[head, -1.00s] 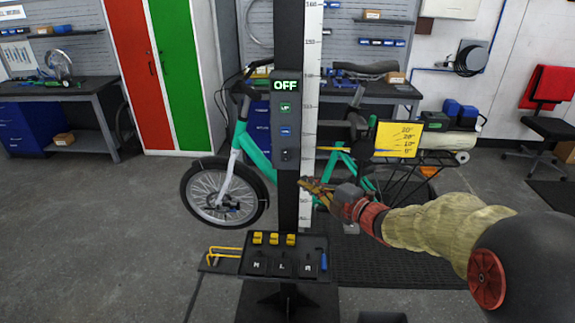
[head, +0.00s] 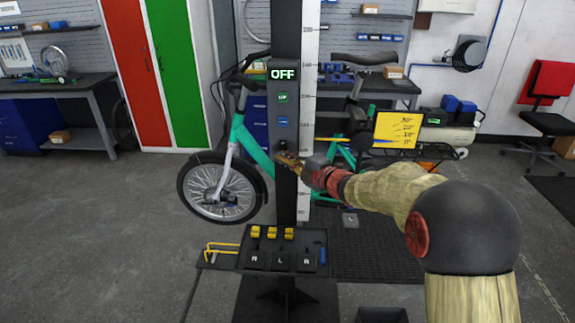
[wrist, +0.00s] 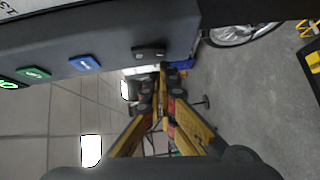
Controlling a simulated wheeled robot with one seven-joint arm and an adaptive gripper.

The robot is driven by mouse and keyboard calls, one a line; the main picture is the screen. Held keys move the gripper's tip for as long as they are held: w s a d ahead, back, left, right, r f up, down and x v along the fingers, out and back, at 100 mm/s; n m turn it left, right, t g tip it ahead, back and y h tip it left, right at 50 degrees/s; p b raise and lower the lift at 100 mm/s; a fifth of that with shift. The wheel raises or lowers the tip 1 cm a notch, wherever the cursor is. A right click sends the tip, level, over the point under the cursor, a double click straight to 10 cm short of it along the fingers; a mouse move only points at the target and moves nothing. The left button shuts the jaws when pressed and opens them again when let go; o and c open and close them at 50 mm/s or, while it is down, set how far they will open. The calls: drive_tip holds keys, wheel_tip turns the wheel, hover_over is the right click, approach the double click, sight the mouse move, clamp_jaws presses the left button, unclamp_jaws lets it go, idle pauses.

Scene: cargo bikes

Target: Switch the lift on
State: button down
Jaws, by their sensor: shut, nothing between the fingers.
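The lift column carries a grey control panel (head: 283,110). Its display (head: 284,74) reads OFF in light letters. Below are a green UP button (head: 283,97) and a blue button (head: 283,121). A small dark switch (wrist: 148,54) is at the panel's lower end in the wrist view. My gripper (head: 281,156) is shut and empty, with its tips just below the panel's lower end in the head view. In the wrist view, the fingers (wrist: 161,88) are close to the switch; I cannot tell whether they touch it. A teal bike (head: 250,150) is behind the column.
A tray (head: 243,263) with several yellow blocks and lettered slots is below the panel on the column. Workbenches stand at the back. The floor at left is clear.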

drive_tip(key=shift+w, duration=0.4)
drive_tip(key=shift+w+f+b, duration=0.3)
drive_tip(key=shift+w+f, duration=0.05)
drive_tip(key=shift+w, duration=0.1)
drive_tip(key=shift+r, duration=0.1)
